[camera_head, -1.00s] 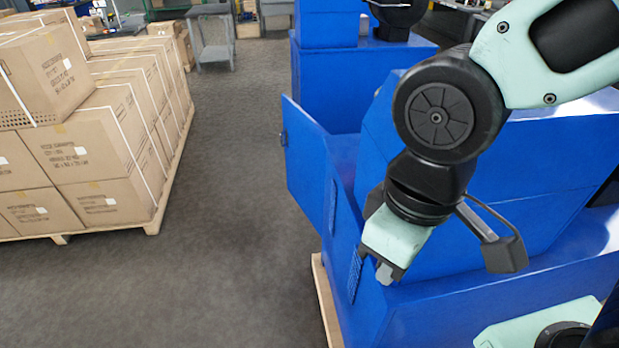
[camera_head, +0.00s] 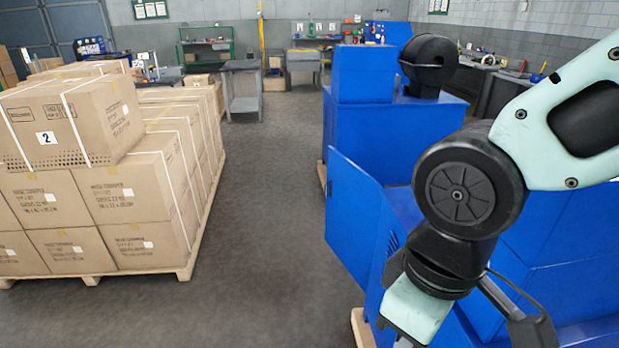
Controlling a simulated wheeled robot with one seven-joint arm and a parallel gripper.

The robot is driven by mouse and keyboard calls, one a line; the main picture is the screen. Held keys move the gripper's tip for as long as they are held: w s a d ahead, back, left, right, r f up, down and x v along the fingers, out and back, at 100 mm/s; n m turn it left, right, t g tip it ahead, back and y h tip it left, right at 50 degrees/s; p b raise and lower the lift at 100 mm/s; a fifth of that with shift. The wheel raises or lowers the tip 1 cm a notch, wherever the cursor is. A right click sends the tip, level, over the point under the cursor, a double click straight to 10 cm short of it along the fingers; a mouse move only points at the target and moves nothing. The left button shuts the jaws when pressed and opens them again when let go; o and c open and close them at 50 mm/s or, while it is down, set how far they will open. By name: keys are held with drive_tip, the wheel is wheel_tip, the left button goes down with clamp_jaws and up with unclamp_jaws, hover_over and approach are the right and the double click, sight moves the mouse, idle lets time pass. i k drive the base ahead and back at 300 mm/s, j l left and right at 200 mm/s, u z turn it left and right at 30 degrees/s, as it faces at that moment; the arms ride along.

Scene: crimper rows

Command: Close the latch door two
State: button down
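A blue door (camera_head: 352,218) stands swung open from the side of a blue machine cabinet (camera_head: 560,228), reaching out over the aisle. My gripper (camera_head: 402,340) hangs at the bottom edge of the picture, to the right of and nearer than the door, beside the cabinet. It does not touch the door. Its fingertips are cut off by the picture edge, so I cannot see whether it is open or shut. My arm hides part of the cabinet.
Stacked cartons (camera_head: 95,200) on a wooden pallet (camera_head: 200,235) stand at the left. A clear grey floor aisle (camera_head: 270,200) runs between them and the cabinet. Another blue machine (camera_head: 365,125) stands behind the door. A grey work table (camera_head: 243,88) is farther back.

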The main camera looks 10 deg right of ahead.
sight(353, 205)
drive_tip(key=i+j, duration=0.1)
drive_tip(key=j, duration=0.25)
drive_tip(key=i+j, duration=0.1)
drive_tip(key=j, duration=0.3)
drive_tip(key=i+j, duration=0.1)
drive_tip(key=j, duration=0.25)
drive_tip(key=i+j, duration=0.1)
drive_tip(key=j, duration=0.3)
drive_tip(key=i+j, duration=0.35)
drive_tip(key=i, duration=0.25)
drive_tip(key=i+j+z, duration=0.1)
drive_tip(key=i+j, duration=0.2)
drive_tip(key=i, duration=0.25)
drive_tip(key=i+j, duration=0.15)
drive_tip(key=i, duration=0.5)
drive_tip(key=i+j, duration=0.1)
drive_tip(key=i, duration=0.55)
